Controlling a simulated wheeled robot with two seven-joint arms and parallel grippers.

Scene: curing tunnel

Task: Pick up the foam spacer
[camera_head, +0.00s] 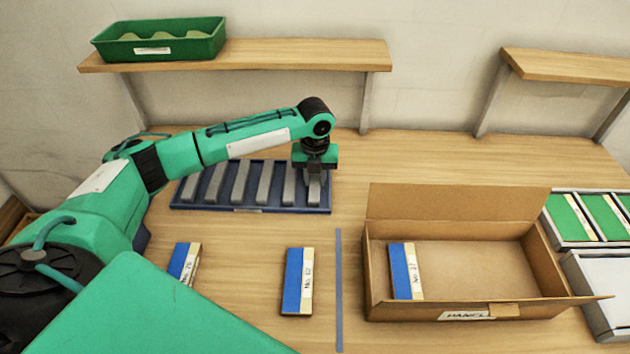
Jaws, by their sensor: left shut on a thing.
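Several grey foam spacers lie side by side in a blue tray (250,209) at the back left of the table. My left gripper (314,183) points down over the right end of the tray. It is shut on the rightmost foam spacer (314,200), whose front part shows below the fingers. The arm hides the back of that spacer. I cannot tell whether it is clear of the tray floor. My right gripper is not in view.
An open cardboard box (470,270) at the right holds one blue and white panel (405,271). Two similar panels (298,281) (185,262) lie at the front left. A blue strip (338,290) runs beside the box. A shelf (290,55) with a green bin (160,40) hangs behind.

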